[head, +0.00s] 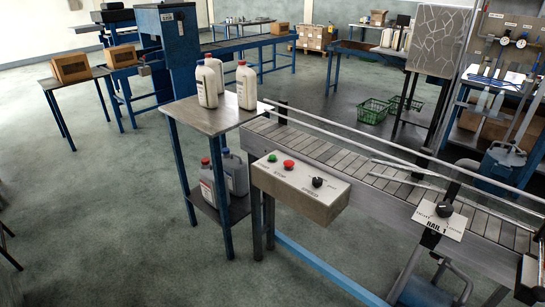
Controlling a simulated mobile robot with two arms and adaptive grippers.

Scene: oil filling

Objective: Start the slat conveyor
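The slat conveyor (330,152) runs from the small table at centre toward the lower right, with metal guide rails along it. Its control box (297,188) is on the near side, at the conveyor's left end. On the box's pale sloped top are a green button (272,158), a red button (289,164) and a black knob (317,182); their lettering is too small to read surely. No slat motion can be judged from one frame. Neither gripper is in view.
White bottles (246,86) stand on the small table (188,112) at the conveyor's left end; grey jugs (235,174) are on its lower shelf. Green baskets (373,110) lie on the floor behind. Cartons (71,67) sit at far left.

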